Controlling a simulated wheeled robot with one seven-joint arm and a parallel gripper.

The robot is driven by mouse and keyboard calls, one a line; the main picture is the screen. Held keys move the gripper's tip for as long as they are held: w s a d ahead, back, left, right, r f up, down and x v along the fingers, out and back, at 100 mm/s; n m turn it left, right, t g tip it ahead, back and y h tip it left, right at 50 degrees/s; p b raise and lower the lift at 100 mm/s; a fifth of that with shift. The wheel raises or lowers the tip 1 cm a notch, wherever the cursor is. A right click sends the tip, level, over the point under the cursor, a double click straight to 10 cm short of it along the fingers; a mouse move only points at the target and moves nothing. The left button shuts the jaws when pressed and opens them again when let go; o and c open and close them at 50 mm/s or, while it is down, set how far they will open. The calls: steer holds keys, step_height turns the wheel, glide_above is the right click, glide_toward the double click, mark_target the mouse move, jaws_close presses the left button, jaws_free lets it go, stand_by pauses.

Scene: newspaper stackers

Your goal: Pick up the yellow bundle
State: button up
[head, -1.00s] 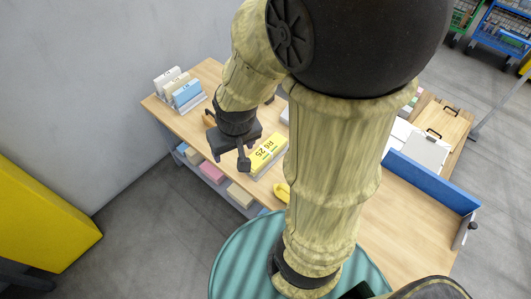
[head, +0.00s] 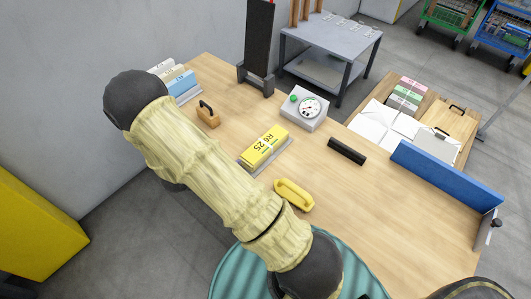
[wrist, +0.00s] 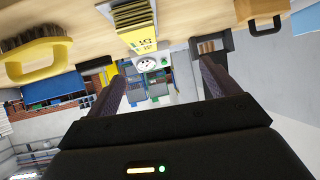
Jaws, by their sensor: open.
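The yellow bundle (head: 265,144), marked "R6 25" with a pale band across it, lies on a thin grey plate (head: 277,157) on the wooden table. In the wrist view, which is upside down, the bundle (wrist: 133,22) shows as a stack of yellow layers near the top, beyond my fingers. My gripper (wrist: 163,72) is open, with nothing between its two dark fingers. It is apart from the bundle. In the head view my gripper is not visible; my arm reaches to the left of the bundle, over the table's near edge.
A yellow-handled brush (head: 293,194) lies to the bundle's lower right. A wooden block with a black handle (head: 208,115) stands to its upper left, a dial scale (head: 305,108) behind, and a black bar (head: 347,151) to the right. The table's right part (head: 400,215) is clear.

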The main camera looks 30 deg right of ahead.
steer(key=shift+s+d+f+m+g+h, duration=0.25)
steer(key=shift+s+f+h, duration=0.25)
steer(key=shift+s+h, duration=0.1)
steer(key=shift+s+d+f+m+g+h, duration=0.25)
steer(key=shift+s+f+h, duration=0.25)
steer(key=shift+s, duration=0.1)
glide_toward(261, 146)
steer(key=x, duration=0.3)
steer(key=shift+s+d, duration=0.2)
steer(key=shift+d, duration=0.35)
steer(key=shift+w+d, duration=0.1)
steer(key=shift+x, duration=2.55)
steer(key=shift+w+f, duration=0.2)
steer(key=shift+w, duration=0.05)
